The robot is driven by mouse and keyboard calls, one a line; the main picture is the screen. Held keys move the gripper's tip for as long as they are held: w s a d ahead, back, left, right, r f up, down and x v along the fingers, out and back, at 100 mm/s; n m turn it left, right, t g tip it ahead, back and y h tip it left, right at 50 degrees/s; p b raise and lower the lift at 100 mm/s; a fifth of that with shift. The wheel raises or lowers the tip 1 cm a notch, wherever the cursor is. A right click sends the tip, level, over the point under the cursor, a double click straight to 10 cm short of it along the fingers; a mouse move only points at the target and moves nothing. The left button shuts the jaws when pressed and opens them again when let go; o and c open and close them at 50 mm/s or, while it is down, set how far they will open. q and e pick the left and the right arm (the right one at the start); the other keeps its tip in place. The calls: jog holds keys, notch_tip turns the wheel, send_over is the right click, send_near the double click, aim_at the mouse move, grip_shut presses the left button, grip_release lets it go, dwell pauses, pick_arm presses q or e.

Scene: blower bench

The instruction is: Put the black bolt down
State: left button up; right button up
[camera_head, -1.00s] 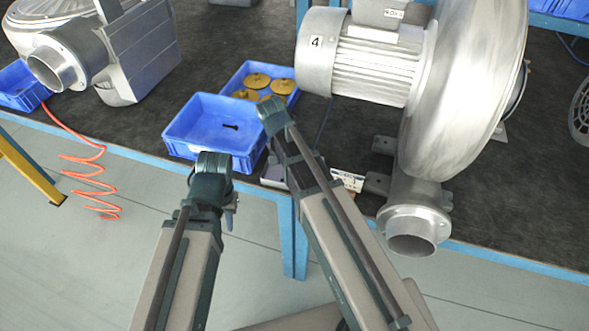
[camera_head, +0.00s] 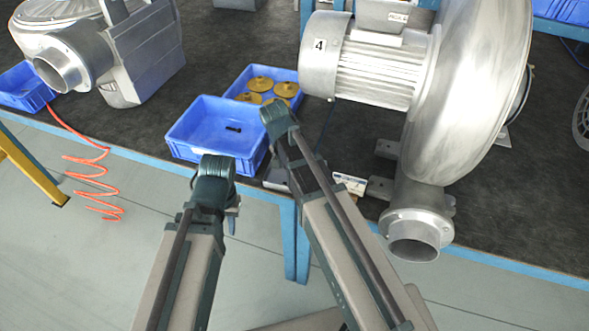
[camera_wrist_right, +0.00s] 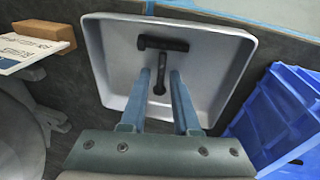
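In the right wrist view, a pale grey tray (camera_wrist_right: 105,60) holds a dark bolt lying crosswise (camera_wrist_right: 165,45) and another black bolt (camera_wrist_right: 159,83) pointing toward me. My right gripper (camera_wrist_right: 161,76) reaches over the tray with its fingers apart. The second bolt shows between the fingertips, with a gap beside it; its exact height above the tray floor is hard to tell. In the head view the tray (camera_head: 276,178) is mostly hidden by my right arm. My left gripper (camera_head: 232,205) hangs in front of the bench edge, its fingers mostly hidden.
A blue bin (camera_head: 185,150) holds a dark bolt (camera_head: 233,128). Behind it, another blue bin (camera_head: 238,82) holds several brass discs (camera_head: 262,84). A large blower (camera_head: 455,90) stands to the right. A small card (camera_head: 349,184) lies beside the tray.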

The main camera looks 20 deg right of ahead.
jog(key=p+v, duration=1.2)
pick_arm(q)
notch_tip(320, 180, up, 12)
pick_arm(e)
jog(key=s+a+n, duration=0.3)
jog(key=s+n, duration=0.2)
jog(key=s, duration=0.2)
jog(key=s+a+n+y, duration=0.1)
jog(key=s+a+n, duration=0.3)
jog(key=s, duration=0.3)
jog(key=shift+a+n, duration=0.25)
jog(key=shift+n, duration=0.25)
pick_arm(q)
jog(key=shift+f, duration=0.1)
pick_arm(e)
jog(key=shift+f, duration=0.1)
